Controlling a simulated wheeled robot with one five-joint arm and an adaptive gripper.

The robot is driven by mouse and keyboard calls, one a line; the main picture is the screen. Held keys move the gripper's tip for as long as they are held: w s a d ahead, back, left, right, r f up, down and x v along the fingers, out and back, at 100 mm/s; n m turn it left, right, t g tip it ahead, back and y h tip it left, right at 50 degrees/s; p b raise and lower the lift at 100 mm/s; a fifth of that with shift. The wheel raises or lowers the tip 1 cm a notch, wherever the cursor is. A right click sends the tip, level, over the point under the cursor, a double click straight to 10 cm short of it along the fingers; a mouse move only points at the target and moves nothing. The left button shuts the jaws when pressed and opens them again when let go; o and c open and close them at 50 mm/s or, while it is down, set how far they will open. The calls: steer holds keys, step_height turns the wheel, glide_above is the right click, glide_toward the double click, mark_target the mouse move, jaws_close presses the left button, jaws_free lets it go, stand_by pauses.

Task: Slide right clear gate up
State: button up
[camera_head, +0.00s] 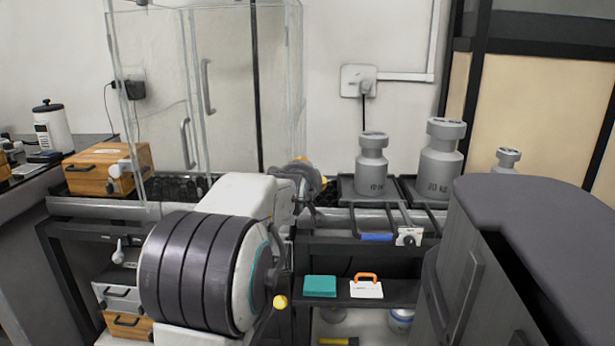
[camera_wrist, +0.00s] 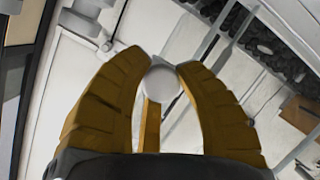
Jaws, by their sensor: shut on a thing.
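A tall clear-walled cabinet (camera_head: 232,90) stands on the back bench, with grey bar handles (camera_head: 207,87) on its panes. My gripper (camera_head: 312,178) is by the cabinet's lower right side, mostly hidden behind my own arm in the head view. In the wrist view my gripper's ochre fingers (camera_wrist: 163,75) are closed around a pale round knob (camera_wrist: 163,85). The knob seems to belong to the right clear gate, but its join to the pane is hidden. Pale pane edges run behind the fingers.
Grey weights (camera_head: 371,165) and a larger one (camera_head: 440,160) stand on black trays right of the cabinet. A wooden box (camera_head: 100,165) is at its left. Below, a shelf holds a teal block (camera_head: 320,286) and an orange-handled white item (camera_head: 366,288).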

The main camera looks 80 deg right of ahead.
jaws_close()
steer(key=shift+r, duration=0.15)
step_height(320, 180, up, 25)
steer(key=p, duration=1.5)
steer(key=shift+r+p, duration=0.2)
steer(key=shift+p, duration=0.2)
steer(key=shift+r, duration=0.15)
steer(key=o, duration=0.6)
jaws_free()
steer(key=shift+s, duration=0.15)
steer(key=shift+c, duration=0.2)
steer(key=o, duration=0.3)
steer(key=shift+f, duration=0.2)
steer(key=v, duration=1.2)
